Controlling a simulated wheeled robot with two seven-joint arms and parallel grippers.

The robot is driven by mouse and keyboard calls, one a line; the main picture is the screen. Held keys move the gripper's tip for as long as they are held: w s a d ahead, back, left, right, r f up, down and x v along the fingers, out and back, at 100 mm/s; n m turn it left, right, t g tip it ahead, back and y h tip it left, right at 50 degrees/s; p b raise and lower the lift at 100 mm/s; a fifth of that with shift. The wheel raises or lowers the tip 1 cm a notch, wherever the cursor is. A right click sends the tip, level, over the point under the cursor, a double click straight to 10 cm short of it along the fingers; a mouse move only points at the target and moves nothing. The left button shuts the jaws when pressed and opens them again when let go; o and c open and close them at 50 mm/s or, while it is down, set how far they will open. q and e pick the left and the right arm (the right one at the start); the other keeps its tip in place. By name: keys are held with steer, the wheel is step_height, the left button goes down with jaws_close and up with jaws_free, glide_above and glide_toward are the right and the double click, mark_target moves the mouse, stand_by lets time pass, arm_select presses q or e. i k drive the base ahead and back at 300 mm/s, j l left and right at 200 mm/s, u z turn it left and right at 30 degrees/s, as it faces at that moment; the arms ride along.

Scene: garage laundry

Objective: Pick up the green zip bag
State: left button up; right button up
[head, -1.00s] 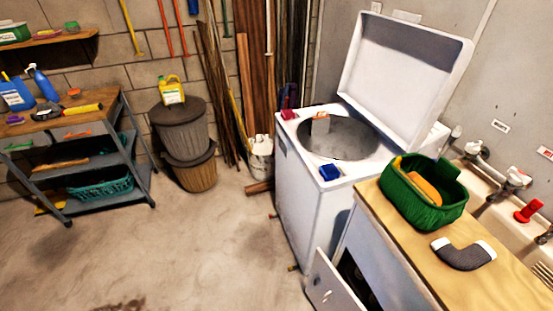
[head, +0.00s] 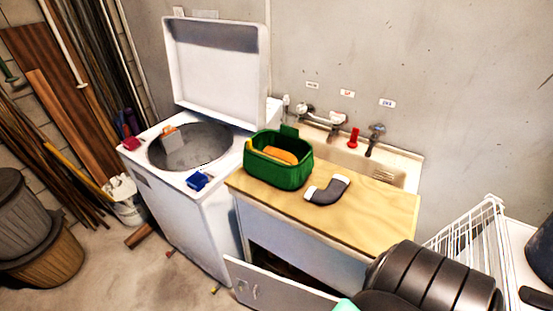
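A green open-topped container (head: 279,167), which looks like the green bag, stands upright on the wooden counter by the sink in the head view. Orange and yellow items show inside its open top. No zip can be made out at this distance. Neither of my grippers shows in the head view.
A grey elbow pipe (head: 328,190) lies right of the container on the wooden counter (head: 385,208). The open washer (head: 212,215) stands to the left, with a blue item (head: 197,181) on it. A cabinet door (head: 275,288) hangs open below. A white wire rack (head: 470,240) is right.

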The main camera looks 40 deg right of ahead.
mark_target(281, 174)
steer(key=z, duration=1.3)
